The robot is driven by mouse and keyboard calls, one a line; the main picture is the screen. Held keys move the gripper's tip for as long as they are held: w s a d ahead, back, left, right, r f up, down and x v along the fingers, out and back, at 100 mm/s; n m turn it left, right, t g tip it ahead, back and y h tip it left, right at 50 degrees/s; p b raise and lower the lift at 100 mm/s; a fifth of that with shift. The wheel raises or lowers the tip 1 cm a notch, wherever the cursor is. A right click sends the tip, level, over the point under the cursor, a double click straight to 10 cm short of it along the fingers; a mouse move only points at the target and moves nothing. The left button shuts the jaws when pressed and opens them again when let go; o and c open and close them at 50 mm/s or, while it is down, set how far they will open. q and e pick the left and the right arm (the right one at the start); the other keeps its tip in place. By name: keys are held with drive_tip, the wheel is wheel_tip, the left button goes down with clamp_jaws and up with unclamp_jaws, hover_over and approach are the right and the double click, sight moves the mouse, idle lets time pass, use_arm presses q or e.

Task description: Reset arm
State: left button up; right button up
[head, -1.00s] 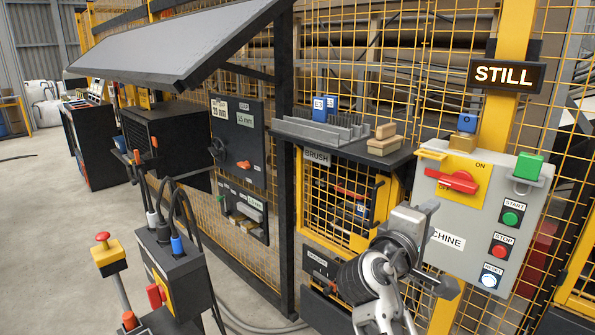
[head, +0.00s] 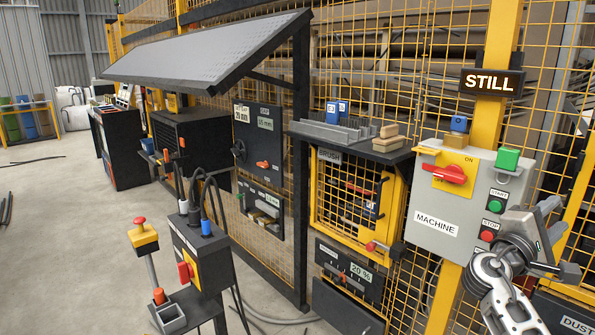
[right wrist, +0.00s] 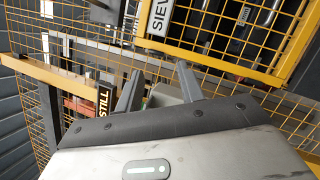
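My right gripper (head: 553,220) is in front of the lower right part of the grey machine box (head: 437,222), partly covering its buttons. In the right wrist view its two fingers (right wrist: 158,82) stand apart with nothing visibly held between them. The box has a red rotary switch (head: 450,174) on a yellow plate, a green start button (head: 495,206) and a red stop button (head: 487,236). The reset button is hidden behind my arm. A lit sign reading STILL (head: 491,82) hangs above the box. My left gripper is not in view.
A yellow mesh fence (head: 425,75) runs behind. A shelf (head: 350,148) carries a grey rack and brushes. A red-handled latch (head: 380,248) is on the yellow door below. A control post (head: 200,258) with cables stands at left.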

drive_tip(key=s+d+r+m+g+h, duration=0.1)
drive_tip(key=s+d+r+g+h, duration=0.2)
drive_tip(key=d, duration=0.4)
drive_tip(key=s+d+r+g+h, duration=0.1)
drive_tip(key=s+d+r+g, duration=0.2)
drive_tip(key=d, duration=0.5)
drive_tip(key=w+a+f+t+y, duration=0.2)
drive_tip(key=w+f+t+y, duration=0.4)
drive_tip(key=w+t+y, duration=0.35)
drive_tip(key=w+a+f+m+t+y, duration=0.3)
drive_tip(key=w+a+m+t+y, duration=0.25)
drive_tip(key=a+y, duration=0.4)
drive_tip(key=s+a+f+n+g+y, duration=0.2)
drive_tip(key=a+f, duration=0.6)
drive_tip(key=f, duration=0.3)
drive_tip(key=s+a+f+g+y, duration=0.3)
drive_tip(key=s+a+f, duration=0.8)
drive_tip(key=a+f, duration=0.35)
drive_tip(key=s+a+f+m+g+y, duration=0.1)
drive_tip(key=s+a+f, duration=0.2)
drive_tip(key=s+a, duration=0.3)
drive_tip(key=s+a+f+m+g+y, duration=0.1)
drive_tip(key=s+a+f, duration=0.3)
drive_tip(key=s, duration=1)
drive_tip(key=a, duration=0.2)
drive_tip(key=shift+s+a+f+g, duration=0.2)
drive_tip(key=shift+s+a+g, duration=0.1)
drive_tip(key=shift+s+a, duration=0.1)
